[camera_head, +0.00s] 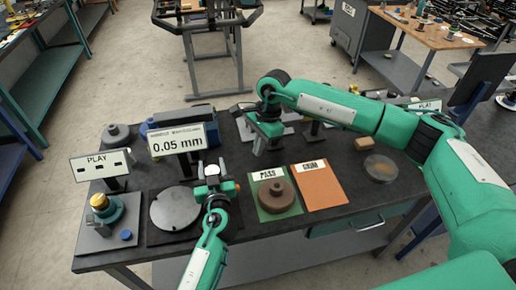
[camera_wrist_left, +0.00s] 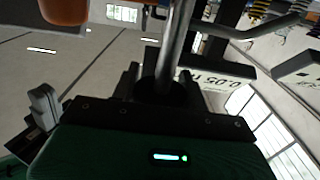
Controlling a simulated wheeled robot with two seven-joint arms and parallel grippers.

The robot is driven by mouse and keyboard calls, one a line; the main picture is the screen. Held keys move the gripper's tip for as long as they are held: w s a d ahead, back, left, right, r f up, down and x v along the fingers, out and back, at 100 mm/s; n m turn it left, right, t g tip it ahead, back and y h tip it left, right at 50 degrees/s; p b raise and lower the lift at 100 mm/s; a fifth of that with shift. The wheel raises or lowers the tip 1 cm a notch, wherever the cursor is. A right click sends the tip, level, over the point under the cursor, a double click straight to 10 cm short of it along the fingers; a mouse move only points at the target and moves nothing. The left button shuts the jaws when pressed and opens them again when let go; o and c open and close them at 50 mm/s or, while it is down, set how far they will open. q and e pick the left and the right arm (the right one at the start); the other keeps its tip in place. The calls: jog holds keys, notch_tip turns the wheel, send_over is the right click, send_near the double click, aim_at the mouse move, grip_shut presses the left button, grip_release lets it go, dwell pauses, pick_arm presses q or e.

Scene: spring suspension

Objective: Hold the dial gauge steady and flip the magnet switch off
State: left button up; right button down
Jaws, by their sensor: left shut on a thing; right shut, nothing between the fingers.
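My left gripper (camera_head: 213,183) is shut at the middle of the table, just right of a grey round plate (camera_head: 175,208). In the left wrist view a metal rod (camera_wrist_left: 178,45) runs up between the fingers; I take it to be part of the dial gauge, whose face I cannot make out. My right gripper (camera_head: 259,146) is shut and empty, above the table behind the green PASS mat (camera_head: 265,213). I cannot make out the magnet switch.
A sign reading 0.05 mm (camera_head: 177,141) stands behind the plate. A brown ring part (camera_head: 275,195) lies on the PASS mat, beside an orange mat (camera_head: 322,188).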

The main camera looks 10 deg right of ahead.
pick_arm(q)
jog(key=o, duration=1.3)
